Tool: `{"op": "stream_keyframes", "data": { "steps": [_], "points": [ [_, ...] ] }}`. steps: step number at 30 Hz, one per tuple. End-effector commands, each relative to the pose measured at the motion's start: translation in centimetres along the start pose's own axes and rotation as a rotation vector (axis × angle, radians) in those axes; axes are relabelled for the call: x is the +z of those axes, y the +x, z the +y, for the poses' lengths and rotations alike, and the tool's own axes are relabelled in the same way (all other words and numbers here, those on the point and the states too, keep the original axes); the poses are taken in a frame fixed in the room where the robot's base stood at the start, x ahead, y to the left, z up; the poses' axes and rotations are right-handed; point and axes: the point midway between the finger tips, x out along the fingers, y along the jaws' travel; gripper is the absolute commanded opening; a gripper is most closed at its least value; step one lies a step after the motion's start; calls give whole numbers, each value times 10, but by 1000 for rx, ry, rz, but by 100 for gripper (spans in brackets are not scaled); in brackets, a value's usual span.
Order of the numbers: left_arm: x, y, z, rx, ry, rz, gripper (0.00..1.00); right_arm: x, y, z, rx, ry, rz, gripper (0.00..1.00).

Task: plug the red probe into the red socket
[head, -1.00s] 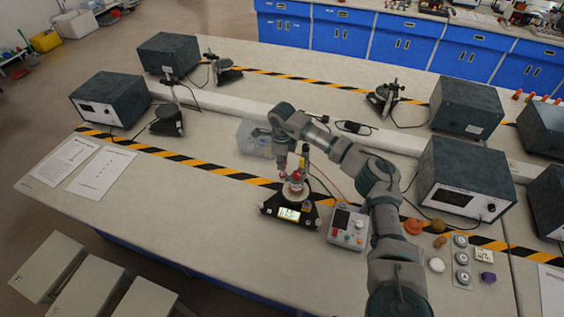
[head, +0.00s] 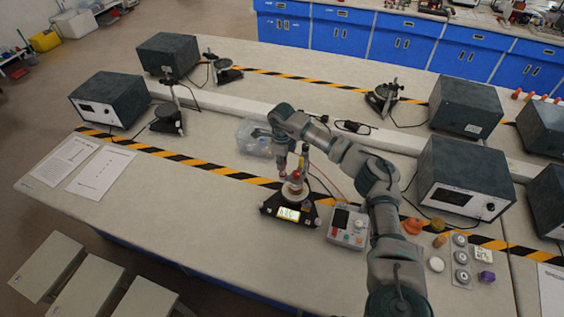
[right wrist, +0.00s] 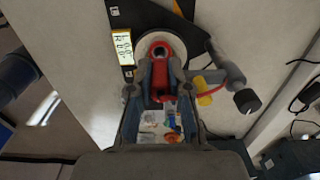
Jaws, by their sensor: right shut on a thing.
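My right gripper (head: 296,168) is over the round white plate (head: 293,192) of a black scale with a lit display (head: 288,214). In the right wrist view its two fingers (right wrist: 160,76) are shut on a red piece (right wrist: 160,48), which looks like the red probe. The red piece is above or at the plate; I cannot tell whether it touches. A thin red lead runs from it past a yellow part (right wrist: 203,90). A grey meter box (head: 347,228) with small coloured spots stands right of the scale. I cannot make out the red socket. My left gripper is out of view.
A grey post with a black knob (right wrist: 247,101) stands close beside the gripper. A clear bin (head: 253,138) is behind it. A dark instrument box (head: 465,180) and small weights (head: 461,258) are to the right.

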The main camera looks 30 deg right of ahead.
Motion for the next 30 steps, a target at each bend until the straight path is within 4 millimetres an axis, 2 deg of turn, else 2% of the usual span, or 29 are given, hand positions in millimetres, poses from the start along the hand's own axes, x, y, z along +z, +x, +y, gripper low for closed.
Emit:
{"op": "stream_keyframes", "data": {
  "steps": [30],
  "points": [
    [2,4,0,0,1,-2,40,0,12,0,0,0,0,0]
  ]
}}
